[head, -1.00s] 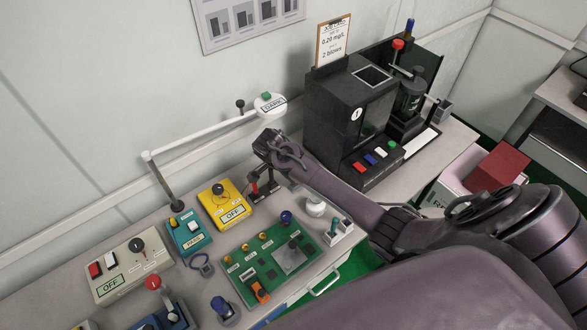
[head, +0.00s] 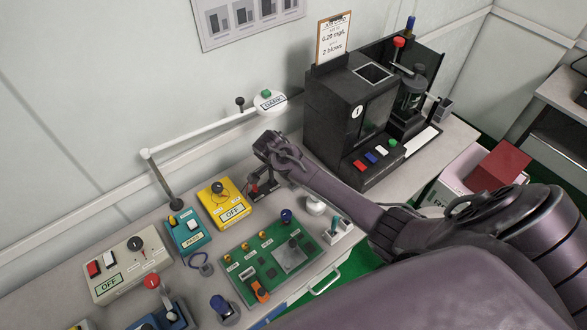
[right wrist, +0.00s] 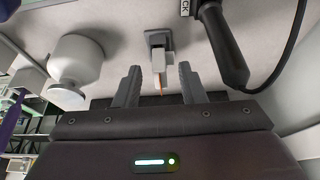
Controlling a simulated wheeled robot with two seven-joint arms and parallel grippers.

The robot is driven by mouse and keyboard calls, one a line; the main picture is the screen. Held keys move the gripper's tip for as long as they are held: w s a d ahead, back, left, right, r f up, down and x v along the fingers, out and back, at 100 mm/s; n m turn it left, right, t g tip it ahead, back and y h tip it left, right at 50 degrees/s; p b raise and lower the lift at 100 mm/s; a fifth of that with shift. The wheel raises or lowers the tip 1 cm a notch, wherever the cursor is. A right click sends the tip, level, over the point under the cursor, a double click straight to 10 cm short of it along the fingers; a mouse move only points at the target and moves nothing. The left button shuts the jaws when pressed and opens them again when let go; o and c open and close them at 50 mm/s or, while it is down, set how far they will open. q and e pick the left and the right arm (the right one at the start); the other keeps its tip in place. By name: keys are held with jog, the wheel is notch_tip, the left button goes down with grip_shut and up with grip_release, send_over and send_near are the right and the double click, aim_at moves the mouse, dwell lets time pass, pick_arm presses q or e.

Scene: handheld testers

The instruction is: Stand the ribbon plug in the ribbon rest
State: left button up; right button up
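My right gripper (head: 262,184) points down over the bench, left of the black machine. In the right wrist view its two fingers (right wrist: 157,88) stand apart, on either side of a small pale upright piece (right wrist: 160,66) with an orange tip and a grey base. No grip on it shows. I cannot tell for sure whether this piece is the ribbon plug. A white block with a teal piece (head: 335,228) stands at the bench's front edge; I cannot tell whether it is the ribbon rest. My left gripper is out of view.
A green circuit board (head: 262,268) lies in front of the gripper. A white round-topped object (head: 315,207) stands close by, and a yellow tester (head: 226,204) is to the left. The black machine (head: 350,120) rises at right. A lamp arm (head: 205,137) spans behind.

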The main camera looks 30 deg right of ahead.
jog(key=b+v, duration=0.1)
jog(key=v, duration=0.6)
jog(key=shift+r, duration=0.4)
jog(key=shift+a, duration=0.15)
